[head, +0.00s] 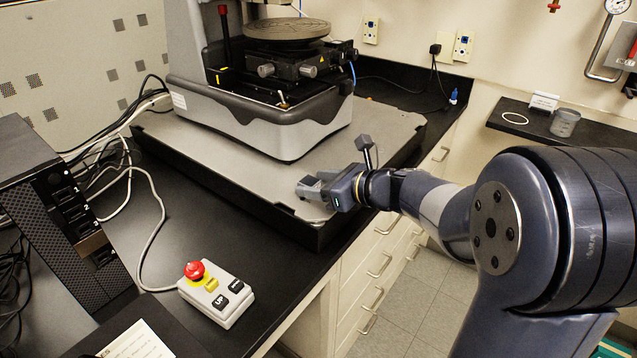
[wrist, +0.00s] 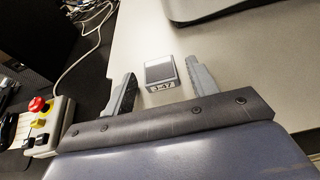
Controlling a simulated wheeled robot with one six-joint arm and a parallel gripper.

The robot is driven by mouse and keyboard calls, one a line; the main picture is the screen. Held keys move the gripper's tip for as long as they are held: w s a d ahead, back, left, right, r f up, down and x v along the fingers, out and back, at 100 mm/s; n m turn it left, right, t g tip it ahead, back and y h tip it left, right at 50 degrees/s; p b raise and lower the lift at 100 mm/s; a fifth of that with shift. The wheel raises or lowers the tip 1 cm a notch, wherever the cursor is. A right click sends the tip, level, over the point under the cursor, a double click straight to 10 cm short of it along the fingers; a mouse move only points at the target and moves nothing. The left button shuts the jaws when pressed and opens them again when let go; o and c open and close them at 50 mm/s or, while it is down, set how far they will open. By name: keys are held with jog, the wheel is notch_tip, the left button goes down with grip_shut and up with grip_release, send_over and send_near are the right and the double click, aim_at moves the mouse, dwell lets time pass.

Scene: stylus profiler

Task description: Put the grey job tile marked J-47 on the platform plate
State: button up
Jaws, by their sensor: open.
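My gripper (head: 312,188) is open and low over this corner. Its two fingers (wrist: 158,82) stand on either side of the tile, with a visible gap on each side. In the head view the gripper hides most or all of the tile.
The profiler (head: 265,115) stands on the grey plate behind my gripper, with a round ribbed stage (head: 287,29) above its base. A control box (head: 216,293) with a red button sits on the black bench at front left. A dark computer tower (head: 55,215) stands at left.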

jog(key=shift+r, duration=0.15)
jog(key=shift+s+d+r, duration=0.1)
jog(key=shift+d+r, duration=0.05)
jog(key=shift+d, duration=0.1)
jog(key=v, duration=1.1)
jog(key=shift+s, duration=0.2)
jog(key=shift+d, duration=0.15)
